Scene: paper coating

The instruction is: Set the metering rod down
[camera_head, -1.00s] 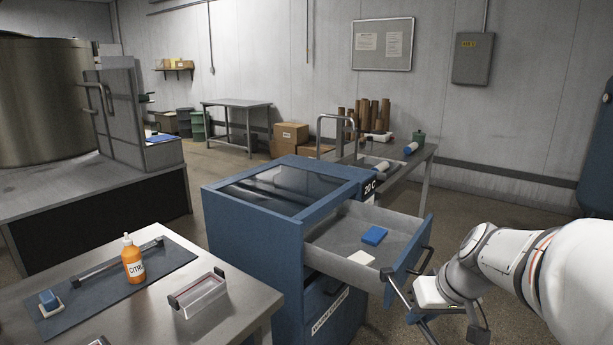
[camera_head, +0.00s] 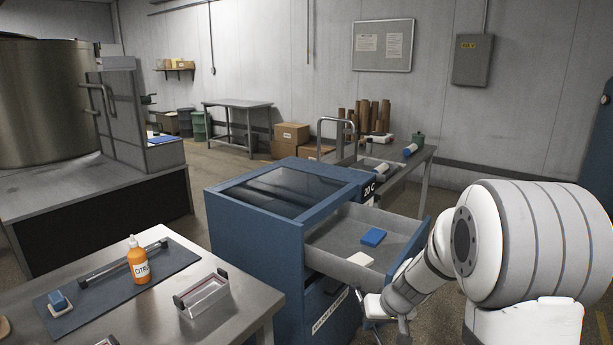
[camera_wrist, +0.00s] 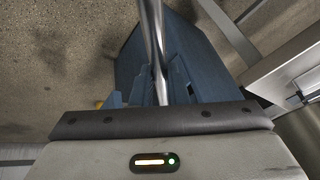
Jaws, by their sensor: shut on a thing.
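In the wrist view a shiny metal rod, the metering rod (camera_wrist: 152,30), runs up from behind the dark edge of my gripper. In the head view my gripper (camera_head: 374,306) is low in front of the open drawer, partly covered by my arm, and the held rod is not clear there. A separate metal bar with dark ends (camera_head: 120,262) lies on the dark mat (camera_head: 172,262) on the steel table.
The blue cabinet (camera_head: 262,232) has its drawer (camera_head: 335,240) open, with a blue block (camera_head: 373,236) and a white block (camera_head: 360,258) inside. An orange bottle (camera_head: 138,264) stands on the mat. A clear tray (camera_head: 203,297) is beside the mat on the table (camera_head: 235,322).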

